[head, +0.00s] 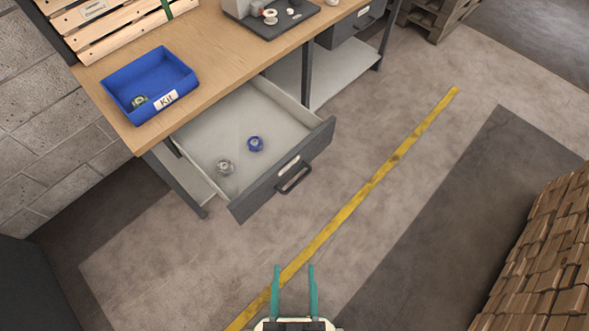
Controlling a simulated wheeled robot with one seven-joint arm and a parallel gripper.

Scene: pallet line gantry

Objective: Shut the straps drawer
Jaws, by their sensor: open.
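The drawer (283,174) under the wooden workbench stands pulled far out. It has a dark grey front with a pale label and a black bar handle (294,178). The label is too small to read.
The bench top (220,62) holds a blue KIT bin (150,88), a wooden slatted pallet (120,25) and a dark tray (272,18). Another drawer (352,25) sits farther along. Stacked wood (545,260) stands at right. The floor around the yellow line (365,192) is clear.

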